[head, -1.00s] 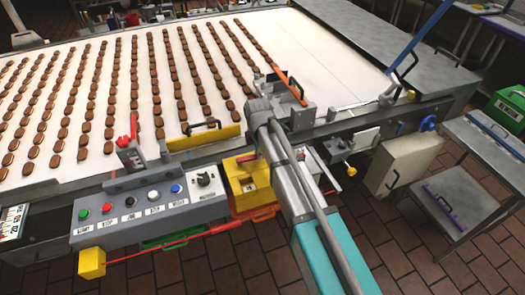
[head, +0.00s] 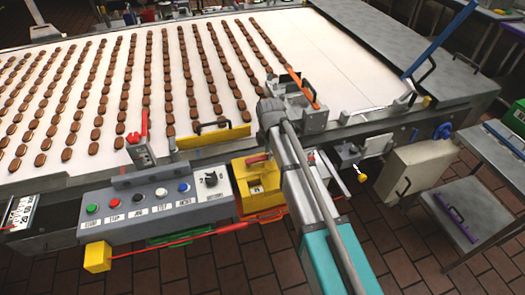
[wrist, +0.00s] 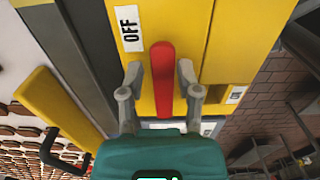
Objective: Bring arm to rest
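My gripper (wrist: 160,76) shows in the wrist view with its two grey fingers spread apart, one on each side of a red lever (wrist: 162,62). There is a visible gap between the lever and each finger, so the gripper is open and holds nothing. The lever sits on a yellow switch box (wrist: 190,100) with an "OFF" label. In the head view my arm (head: 305,200) reaches forward from the lower right to the yellow box (head: 243,182). My fingers cannot be made out there.
A white conveyor (head: 330,60) carries rows of brown sandwiches. A grey button panel (head: 150,203) is left of the yellow box. A yellow-edged plate (head: 215,138) and a grey clamp with an orange bar (head: 310,115) stand along the belt edge. A metal side table (head: 480,160) is at right.

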